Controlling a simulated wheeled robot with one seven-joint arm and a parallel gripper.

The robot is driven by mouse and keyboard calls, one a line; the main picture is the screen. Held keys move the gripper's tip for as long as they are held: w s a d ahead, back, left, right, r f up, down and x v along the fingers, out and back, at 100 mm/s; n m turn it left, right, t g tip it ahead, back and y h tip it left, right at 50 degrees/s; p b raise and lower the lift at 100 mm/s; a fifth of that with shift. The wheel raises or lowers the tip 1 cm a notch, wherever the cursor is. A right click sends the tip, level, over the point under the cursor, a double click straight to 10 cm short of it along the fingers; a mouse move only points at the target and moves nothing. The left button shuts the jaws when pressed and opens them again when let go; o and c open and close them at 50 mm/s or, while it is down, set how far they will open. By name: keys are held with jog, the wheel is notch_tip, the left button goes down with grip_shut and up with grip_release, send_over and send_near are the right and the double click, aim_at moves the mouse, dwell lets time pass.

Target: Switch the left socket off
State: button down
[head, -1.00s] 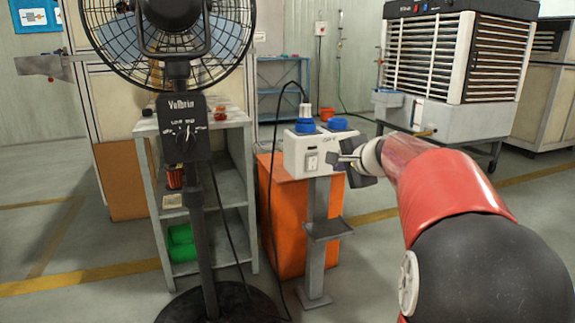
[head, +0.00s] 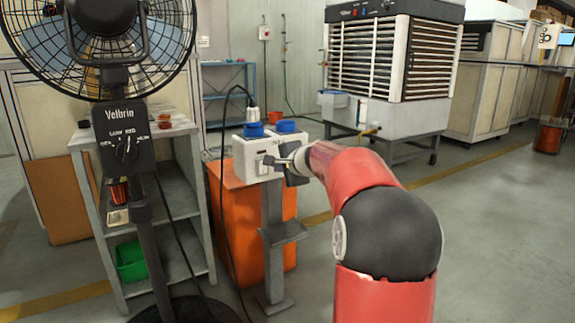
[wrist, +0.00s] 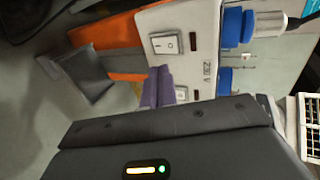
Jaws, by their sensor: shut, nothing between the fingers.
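The white socket box (head: 243,160) stands on a grey post, with two blue sockets on top. The left socket (head: 254,130) has a white plug (head: 253,114) in it; the right socket (head: 286,127) is empty. In the wrist view, turned sideways, the left rocker switch (wrist: 165,43) shows fully, with a small dark window beside it. The right switch (wrist: 181,94) is partly hidden by my fingers. My gripper (head: 268,160) is shut and empty at the box's front. Its purple fingertips (wrist: 158,72) show just below the left switch in the wrist picture; contact cannot be told.
A pedestal fan (head: 125,140) and a grey shelf (head: 195,190) stand left of the box. An orange bin (head: 228,220) is behind the post. A black cable hangs left of the post.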

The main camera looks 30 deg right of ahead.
aim_at(263, 168)
jog(key=w+p, duration=0.1)
jog(key=w, duration=0.5)
jog(key=shift+w+a+f, duration=0.15)
jog(key=shift+f, duration=0.15)
jog(key=shift+p, duration=0.3)
jog(key=p, duration=0.3)
jog(key=shift+w+r, duration=0.1)
jog(key=shift+w, duration=0.15)
jog(key=shift+r, duration=0.1)
jog(key=shift+r+p, duration=0.6)
jog(key=shift+r, duration=0.15)
